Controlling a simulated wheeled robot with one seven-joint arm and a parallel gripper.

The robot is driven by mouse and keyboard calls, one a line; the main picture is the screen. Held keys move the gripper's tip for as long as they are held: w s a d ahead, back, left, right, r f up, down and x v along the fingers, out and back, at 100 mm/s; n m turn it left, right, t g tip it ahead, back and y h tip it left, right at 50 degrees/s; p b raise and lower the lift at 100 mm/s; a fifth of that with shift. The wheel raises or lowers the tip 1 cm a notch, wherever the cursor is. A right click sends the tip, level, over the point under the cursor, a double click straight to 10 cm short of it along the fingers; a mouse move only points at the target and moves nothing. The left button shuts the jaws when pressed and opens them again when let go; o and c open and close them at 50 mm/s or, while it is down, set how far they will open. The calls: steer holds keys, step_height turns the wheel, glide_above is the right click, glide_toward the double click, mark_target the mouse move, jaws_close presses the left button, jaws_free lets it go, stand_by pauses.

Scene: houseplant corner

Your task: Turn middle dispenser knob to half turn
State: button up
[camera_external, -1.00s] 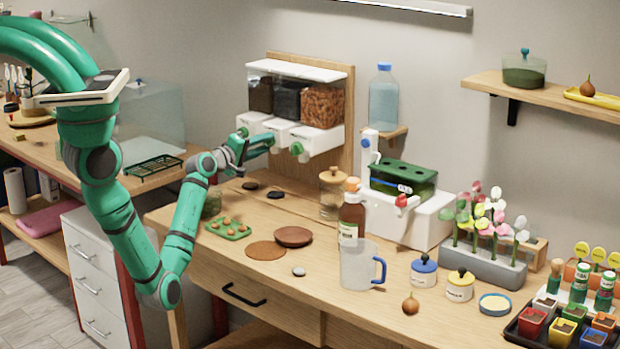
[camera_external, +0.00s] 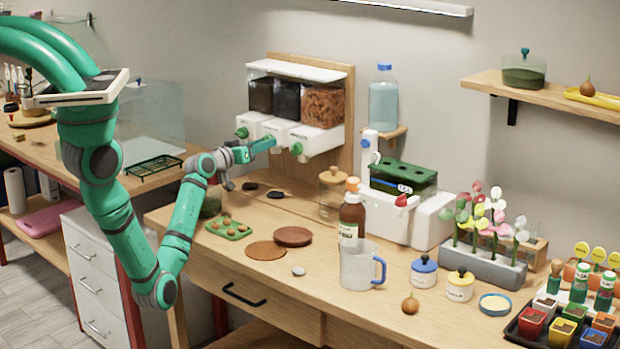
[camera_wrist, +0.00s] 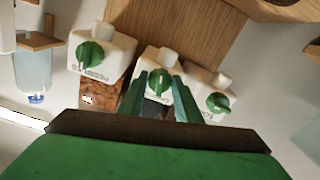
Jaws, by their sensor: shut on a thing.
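The wall dispenser has three clear bins over white outlets (camera_external: 313,140), each with a green knob. The middle dispenser knob (camera_wrist: 158,84) shows in the wrist view between my fingers, with a pale mark that looks near vertical there. My gripper (camera_wrist: 160,79) is shut on this knob, one finger on each side. In the external view my gripper (camera_external: 273,142) reaches the middle outlet from the left and hides its knob. The other two knobs are free: the brown-filled bin's knob (camera_external: 296,149) and the far-left one (camera_external: 242,132).
A water bottle (camera_external: 383,100) stands on a small shelf to the right. The air in front of the outlets is mostly clear.

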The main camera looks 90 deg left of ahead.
steer(key=shift+f+m, duration=0.1)
steer(key=shift+m, duration=1.1)
steer(key=o, duration=1)
steer(key=shift+s, duration=0.1)
steer(key=v, duration=1)
steer(key=shift+s+d, duration=0.25)
steer(key=shift+d, duration=0.1)
